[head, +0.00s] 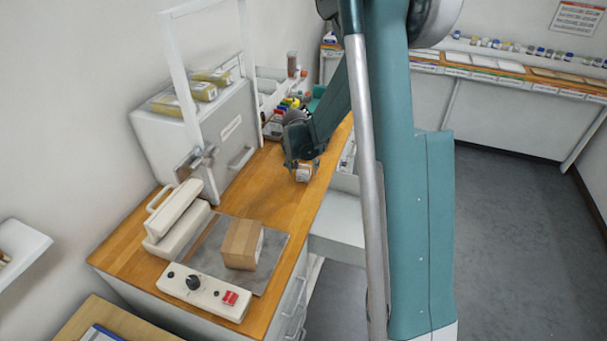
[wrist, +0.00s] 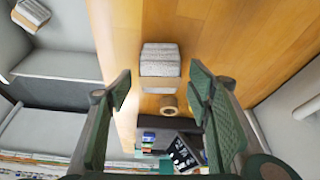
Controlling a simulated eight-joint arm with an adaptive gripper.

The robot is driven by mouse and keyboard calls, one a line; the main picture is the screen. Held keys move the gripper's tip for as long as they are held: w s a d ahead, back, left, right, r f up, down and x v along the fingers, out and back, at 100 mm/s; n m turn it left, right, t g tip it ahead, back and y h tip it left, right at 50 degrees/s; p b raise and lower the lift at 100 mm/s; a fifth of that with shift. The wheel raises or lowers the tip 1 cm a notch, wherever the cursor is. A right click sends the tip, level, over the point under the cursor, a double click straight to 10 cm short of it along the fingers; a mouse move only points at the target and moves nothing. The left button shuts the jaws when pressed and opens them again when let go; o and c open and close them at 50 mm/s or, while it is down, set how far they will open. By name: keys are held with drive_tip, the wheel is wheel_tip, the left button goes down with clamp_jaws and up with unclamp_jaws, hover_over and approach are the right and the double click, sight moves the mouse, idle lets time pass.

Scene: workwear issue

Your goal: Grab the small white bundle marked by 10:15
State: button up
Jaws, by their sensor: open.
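A small whitish-grey bundle (wrist: 160,62) with a tan band lies on the wooden worktop, ahead of my fingertips in the wrist view. A small white item with brown on it (head: 303,174) shows just below my gripper in the head view and appears to be the same bundle. No 10:15 mark is readable on it. My gripper (wrist: 160,92) is open, with one green-padded finger on each side of the picture and nothing between the pads. In the head view my gripper (head: 301,160) is low over the worktop and partly covers the bundle.
A tan roll (wrist: 169,104) and a dark tray with small coloured items (wrist: 180,152) are nearby. On the worktop (head: 285,195), a brown carton (head: 242,244) sits on a grey plate beside a white sealer (head: 175,222). A grey cabinet (head: 215,135) stands to the left.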

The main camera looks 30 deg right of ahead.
drive_tip(key=shift+x, duration=0.8)
drive_tip(key=c, duration=1)
